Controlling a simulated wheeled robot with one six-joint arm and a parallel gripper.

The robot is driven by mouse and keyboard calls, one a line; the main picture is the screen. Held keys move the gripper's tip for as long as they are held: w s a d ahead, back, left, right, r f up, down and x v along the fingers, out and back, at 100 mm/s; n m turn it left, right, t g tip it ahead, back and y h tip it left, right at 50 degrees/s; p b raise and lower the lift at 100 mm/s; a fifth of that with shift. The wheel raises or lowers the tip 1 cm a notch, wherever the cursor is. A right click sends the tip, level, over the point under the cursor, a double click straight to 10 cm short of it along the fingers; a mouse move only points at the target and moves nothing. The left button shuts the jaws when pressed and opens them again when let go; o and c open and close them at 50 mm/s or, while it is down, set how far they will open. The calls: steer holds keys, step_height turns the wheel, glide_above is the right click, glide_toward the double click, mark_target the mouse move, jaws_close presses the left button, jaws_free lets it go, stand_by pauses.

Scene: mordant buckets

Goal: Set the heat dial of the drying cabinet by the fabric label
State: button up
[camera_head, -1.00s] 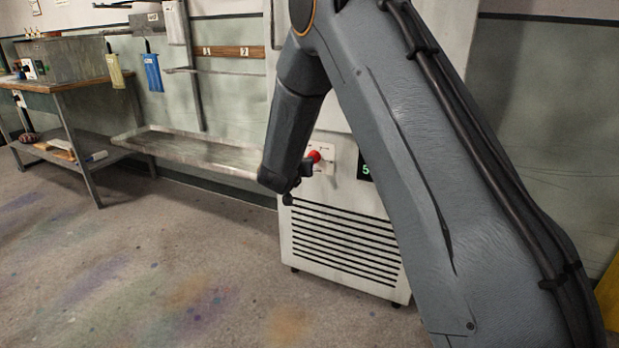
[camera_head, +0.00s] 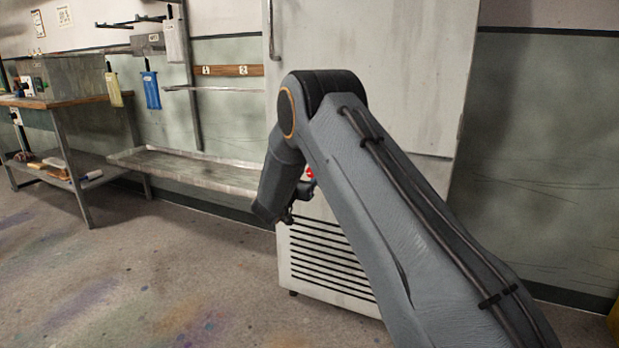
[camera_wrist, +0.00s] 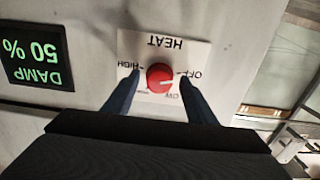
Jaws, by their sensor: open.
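The drying cabinet (camera_head: 375,50) is a tall pale cabinet with a vented lower panel. Its red heat dial (camera_wrist: 159,77) sits on a white plate marked HEAT, OFF and HIGH, upside down in the wrist view; a further mark is partly hidden. The dial has a pale pointer line toward the lower right. A small red part of the dial (camera_head: 309,173) shows in the head view. My gripper (camera_wrist: 159,82) is open, its two dark fingers on either side of the dial in the picture; contact cannot be told. No fabric label is readable.
A green display (camera_wrist: 35,55) reads DAMP 50 %. A yellow cloth (camera_head: 114,89) and a blue cloth (camera_head: 151,90) hang left of the cabinet. A long metal trough (camera_head: 185,168) runs beside it. A workbench (camera_head: 60,101) stands far left. The floor in front is clear.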

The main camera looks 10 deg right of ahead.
steer(key=shift+w+d, duration=0.15)
steer(key=shift+w, duration=0.05)
steer(key=c, duration=1)
steer(key=shift+c, duration=0.2)
